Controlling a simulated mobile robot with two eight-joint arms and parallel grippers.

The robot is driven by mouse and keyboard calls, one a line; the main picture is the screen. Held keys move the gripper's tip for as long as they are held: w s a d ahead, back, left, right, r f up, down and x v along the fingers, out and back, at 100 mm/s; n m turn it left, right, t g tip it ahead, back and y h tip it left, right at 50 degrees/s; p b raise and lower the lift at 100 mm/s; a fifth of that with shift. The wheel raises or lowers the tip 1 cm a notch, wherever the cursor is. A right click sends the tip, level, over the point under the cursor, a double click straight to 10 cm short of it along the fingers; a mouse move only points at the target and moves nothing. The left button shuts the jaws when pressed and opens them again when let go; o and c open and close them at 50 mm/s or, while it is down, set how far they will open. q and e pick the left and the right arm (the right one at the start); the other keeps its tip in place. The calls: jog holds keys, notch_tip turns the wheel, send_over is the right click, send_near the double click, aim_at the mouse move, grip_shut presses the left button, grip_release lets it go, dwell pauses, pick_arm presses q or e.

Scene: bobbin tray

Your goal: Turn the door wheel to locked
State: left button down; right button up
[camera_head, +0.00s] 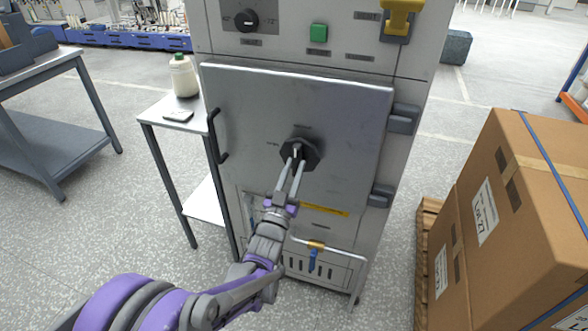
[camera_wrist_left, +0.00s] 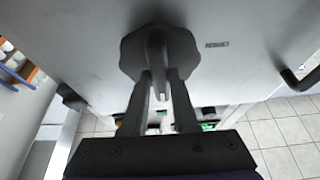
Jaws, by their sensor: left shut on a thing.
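The door wheel (camera_head: 312,157) is a dark, lobed knob in the middle of the grey cabinet door (camera_head: 345,115). It also shows in the left wrist view (camera_wrist_left: 183,45), with a raised grip bar across its face. My left gripper (camera_head: 296,156) reaches up to the wheel from below and is shut on its grip bar. In the left wrist view the two fingers of the left gripper (camera_wrist_left: 160,78) stand on either side of the bar. Small labels sit around the wheel, but they are too small to read. My right gripper is not in view.
The door handle (camera_head: 216,137) is at the door's left edge, and hinges (camera_head: 403,119) are on the right. A side table (camera_head: 150,116) with a white bottle (camera_head: 184,77) stands left. Large cardboard boxes (camera_head: 515,200) on a pallet stand right.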

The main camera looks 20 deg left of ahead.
pick_arm(q)
jog(key=c, duration=0.7)
grip_release()
jog(key=v, duration=1.1)
jog(key=shift+w, duration=0.1)
